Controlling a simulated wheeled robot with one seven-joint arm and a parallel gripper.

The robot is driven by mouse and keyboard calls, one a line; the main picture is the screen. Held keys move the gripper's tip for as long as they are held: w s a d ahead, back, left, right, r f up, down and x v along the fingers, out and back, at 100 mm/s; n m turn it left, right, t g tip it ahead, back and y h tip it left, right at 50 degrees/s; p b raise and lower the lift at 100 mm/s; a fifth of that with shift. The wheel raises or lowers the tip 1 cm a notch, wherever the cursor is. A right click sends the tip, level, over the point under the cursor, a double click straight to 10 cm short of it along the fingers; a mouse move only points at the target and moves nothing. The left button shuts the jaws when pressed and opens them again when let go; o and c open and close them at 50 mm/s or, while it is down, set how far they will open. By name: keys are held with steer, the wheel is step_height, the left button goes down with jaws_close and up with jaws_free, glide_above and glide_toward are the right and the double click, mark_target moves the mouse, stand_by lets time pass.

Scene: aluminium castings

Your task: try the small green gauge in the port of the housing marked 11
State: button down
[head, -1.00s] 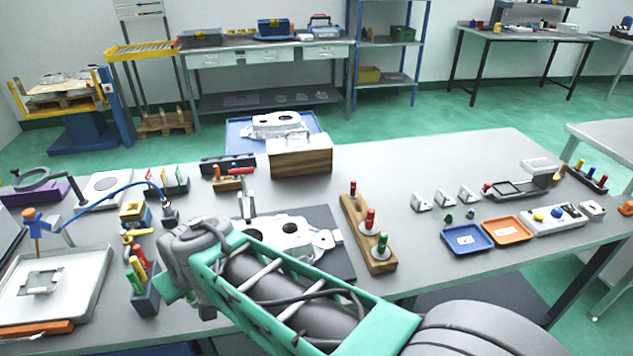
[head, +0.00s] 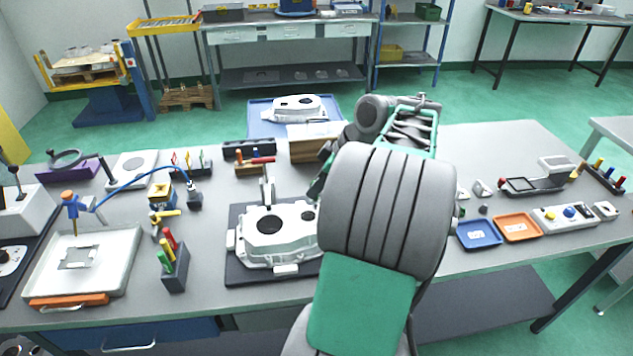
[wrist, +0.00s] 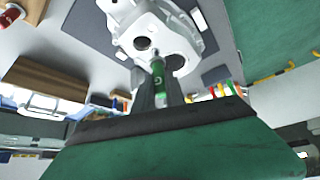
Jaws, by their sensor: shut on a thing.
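The small green gauge (wrist: 158,78) is between the fingers of my gripper (wrist: 157,92) in the wrist view, its pale end pointing at the housing. The grey-white cast housing (wrist: 128,15) has two dark round openings there. The gauge's tip is close to them and overlaps the edge of the nearer opening in the picture; I cannot tell whether it touches or enters. In the head view the housing (head: 262,250) sits on a dark plate, its right side partly hidden by my arm. My gripper is mostly hidden there. No number 11 is legible.
A wooden block (head: 308,150) is behind. Blue (head: 479,236) and orange (head: 517,228) trays lie to the right.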

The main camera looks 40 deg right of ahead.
steer(key=shift+s, duration=0.1)
step_height(320, 180, down, 6)
steer(key=b, duration=0.5)
steer(key=shift+f+b, duration=1.8)
steer(key=shift+f, duration=0.2)
stand_by(2.6)
steer(key=shift+r, duration=0.1)
stand_by(1.0)
steer(key=shift+r+p, duration=3.5)
steer(key=shift+r, duration=0.4)
